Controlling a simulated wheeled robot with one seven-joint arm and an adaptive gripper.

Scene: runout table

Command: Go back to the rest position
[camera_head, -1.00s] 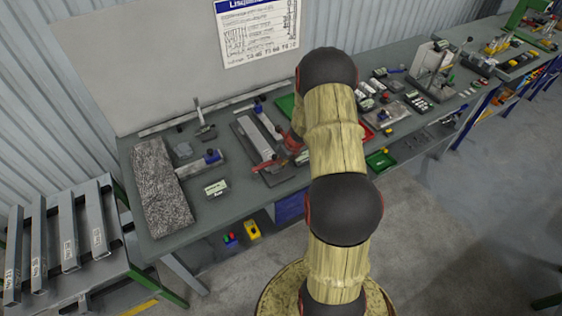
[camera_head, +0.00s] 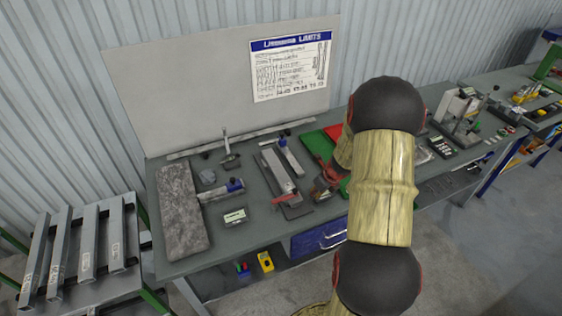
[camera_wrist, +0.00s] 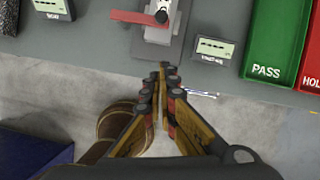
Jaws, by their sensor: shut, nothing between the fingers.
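My gripper (camera_wrist: 161,82) is shut and empty in the wrist view, its fingers together above the front edge of the workbench (camera_wrist: 100,55). A grey metal bar (camera_head: 278,172) lies in a fixture on the bench, left of my arm. The fixture with its red handle (camera_wrist: 138,17) shows just beyond the fingertips in the wrist view, apart from them.
A green PASS tray (camera_wrist: 276,38) and a red HOLD tray (camera_wrist: 312,60) lie at right. Small display boxes (camera_wrist: 213,48) (camera_wrist: 52,8) stand near the bench edge. A stone slab (camera_head: 182,210) and a rack of bars (camera_head: 88,240) are at left. Open floor lies in front.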

